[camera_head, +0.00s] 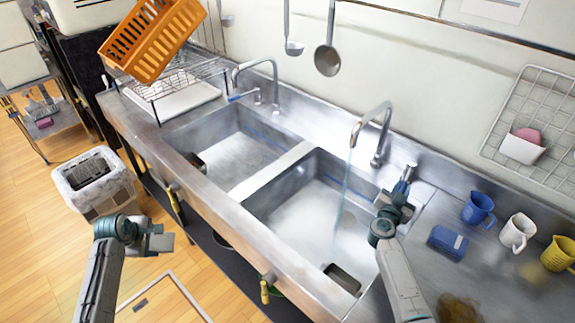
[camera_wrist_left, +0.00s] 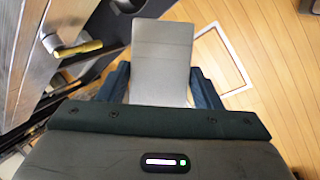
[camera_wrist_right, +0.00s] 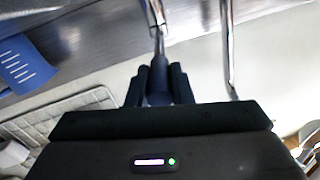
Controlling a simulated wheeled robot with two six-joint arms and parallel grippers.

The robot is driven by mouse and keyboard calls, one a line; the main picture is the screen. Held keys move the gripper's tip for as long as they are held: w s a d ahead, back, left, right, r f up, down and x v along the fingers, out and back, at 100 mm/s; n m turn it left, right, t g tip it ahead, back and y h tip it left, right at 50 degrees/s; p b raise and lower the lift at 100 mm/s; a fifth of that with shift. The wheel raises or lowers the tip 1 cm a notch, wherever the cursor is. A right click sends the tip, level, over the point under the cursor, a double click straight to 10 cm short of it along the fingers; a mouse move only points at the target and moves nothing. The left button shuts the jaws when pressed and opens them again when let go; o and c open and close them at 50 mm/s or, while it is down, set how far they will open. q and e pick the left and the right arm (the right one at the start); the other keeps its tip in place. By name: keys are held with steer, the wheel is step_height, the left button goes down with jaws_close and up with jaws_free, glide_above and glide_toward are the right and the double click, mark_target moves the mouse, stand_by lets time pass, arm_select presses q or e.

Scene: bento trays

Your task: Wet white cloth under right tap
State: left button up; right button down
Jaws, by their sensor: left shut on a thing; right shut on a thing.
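A flat, pale grey-white cloth (camera_wrist_left: 162,50) is held between the fingers of my left gripper (camera_wrist_left: 162,95), which is shut on it. In the head view my left gripper (camera_head: 155,240) is over the floor in front of the counter, away from the sinks. My right gripper (camera_head: 403,188) is shut on the handle (camera_head: 411,168) of the right tap (camera_head: 378,130). In the right wrist view my right gripper (camera_wrist_right: 158,80) closes around this dark handle. A thin stream of water (camera_head: 345,185) falls from the right tap into the right sink (camera_head: 310,200).
The left sink (camera_head: 225,150) has its own tap (camera_head: 258,65). A blue block (camera_head: 447,243), a blue mug (camera_head: 477,208), a white mug (camera_head: 517,232) and a yellow mug (camera_head: 560,254) stand on the right counter. An orange basket (camera_head: 150,45) sits above the rack. A bin (camera_head: 93,182) stands on the floor.

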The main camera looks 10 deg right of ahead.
steer(key=c, duration=1.3)
jaws_free()
arm_select(q)
steer(key=shift+f+b, duration=0.75)
steer(key=shift+b, duration=0.15)
arm_select(e)
steer(key=v, duration=1.2)
